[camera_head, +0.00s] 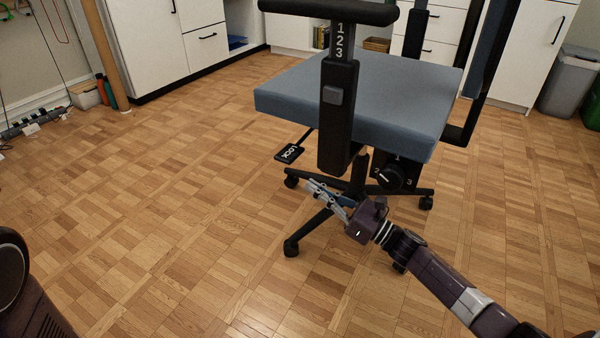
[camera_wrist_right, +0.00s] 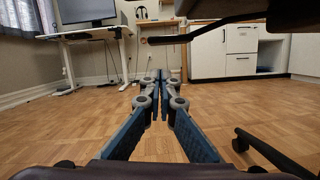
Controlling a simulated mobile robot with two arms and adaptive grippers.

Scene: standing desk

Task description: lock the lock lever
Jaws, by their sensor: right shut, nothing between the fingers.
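In the right wrist view the lever (camera_wrist_right: 170,39) shows as a dark flat bar above the fingers. My right gripper (camera_head: 310,187) is shut and empty, below the lever and apart from it, near the chair's base. Its fingertips meet in the middle of the right wrist view (camera_wrist_right: 157,76). My left gripper is out of view.
A black armrest post (camera_head: 338,120) and a dial knob (camera_head: 391,177) are beside the lever. The chair's wheeled base (camera_head: 320,225) spreads under the seat. The parquet floor left of the chair is clear. A desk with a monitor (camera_wrist_right: 86,11) stands farther off.

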